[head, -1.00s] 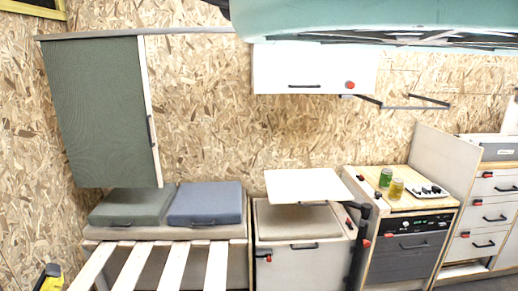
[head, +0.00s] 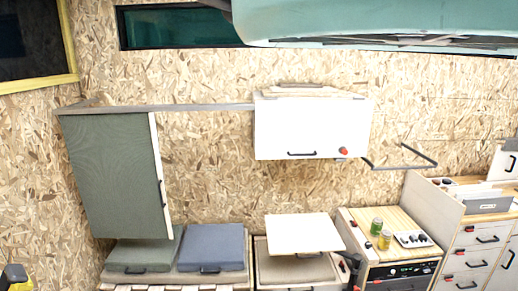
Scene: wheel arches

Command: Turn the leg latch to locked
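A small pale table top (head: 300,234) stands low in the middle of the head view. A black leg or arm (head: 352,262) with small red parts is at its right side and runs out of the bottom of the picture. I cannot make out which part is the leg latch or how it is turned. My gripper is not clearly visible. A yellow and grey piece (head: 15,277) shows at the lower left corner, and I cannot tell what it is.
A teal panel (head: 350,20) crosses the top right. A white wall cabinet (head: 310,128) and a green-fronted cabinet (head: 115,175) hang on the wall. A worktop (head: 362,228) holds jars. Drawers (head: 472,260) stand at right. Cushions (head: 215,247) lie at lower left.

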